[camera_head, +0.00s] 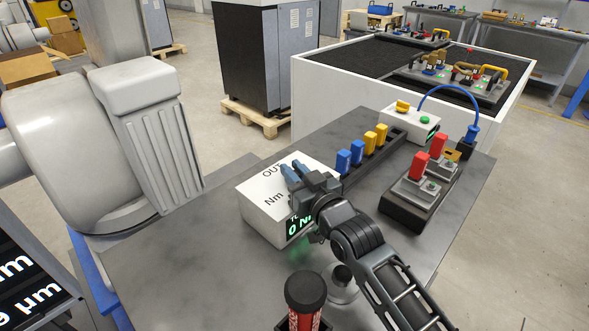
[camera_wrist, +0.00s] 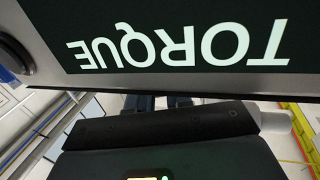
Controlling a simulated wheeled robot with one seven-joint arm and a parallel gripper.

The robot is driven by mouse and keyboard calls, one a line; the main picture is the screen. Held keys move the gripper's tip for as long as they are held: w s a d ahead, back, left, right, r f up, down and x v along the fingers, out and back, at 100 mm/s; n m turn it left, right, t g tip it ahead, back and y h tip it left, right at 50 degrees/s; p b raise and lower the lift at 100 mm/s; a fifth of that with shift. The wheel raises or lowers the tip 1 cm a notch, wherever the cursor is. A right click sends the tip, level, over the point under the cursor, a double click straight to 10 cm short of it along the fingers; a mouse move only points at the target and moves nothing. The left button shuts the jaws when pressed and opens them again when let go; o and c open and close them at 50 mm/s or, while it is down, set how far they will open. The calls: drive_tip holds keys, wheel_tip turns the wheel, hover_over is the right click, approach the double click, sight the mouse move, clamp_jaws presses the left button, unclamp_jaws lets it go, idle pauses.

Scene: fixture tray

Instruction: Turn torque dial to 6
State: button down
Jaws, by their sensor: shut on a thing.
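A white box (camera_head: 262,212) stands on the grey table, with "OUT" and "Nm" printed on its top. A dark display (camera_head: 300,226) on its front shows green digits that read 0, partly covered by my gripper. My gripper (camera_head: 297,173) is over the box top, its fingers shut on the torque dial, which the fingers and hand hide. In the wrist view, a dark panel (camera_wrist: 160,45) with "TORQUE" upside down fills the top. The dial's pointer and scale cannot be seen in either view.
Blue and yellow blocks (camera_head: 357,152) stand in a dark rail behind the box. A fixture with red handles (camera_head: 420,167) and a white unit with a blue cable (camera_head: 412,124) are to the right. A red cylinder (camera_head: 306,292) stands in front. The table's left part is bare.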

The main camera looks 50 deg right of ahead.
drive_tip(key=shift+f+m+g+h+b, duration=0.3)
drive_tip(key=shift+f+m+h+b, duration=0.1)
drive_tip(key=shift+f+h+b, duration=0.15)
drive_tip(key=b, duration=0.2)
drive_tip(key=m+h+b, duration=0.1)
drive_tip(key=b, duration=0.1)
drive_tip(key=shift+w+a+g+h, duration=0.15)
drive_tip(key=shift+w+g+h, duration=0.05)
drive_tip(key=shift+g+h, duration=0.1)
drive_tip(key=shift+r+b, duration=0.1)
drive_tip(key=shift+b, duration=0.75)
drive_tip(key=shift+s+r+m+h, duration=0.1)
drive_tip(key=shift+r+m+h, duration=0.1)
drive_tip(key=shift+m+h, duration=0.15)
drive_tip(key=shift+r, duration=0.15)
drive_tip(key=c, duration=1.1)
unclamp_jaws()
drive_tip(key=shift+r, duration=0.1)
drive_tip(key=shift+s, duration=0.1)
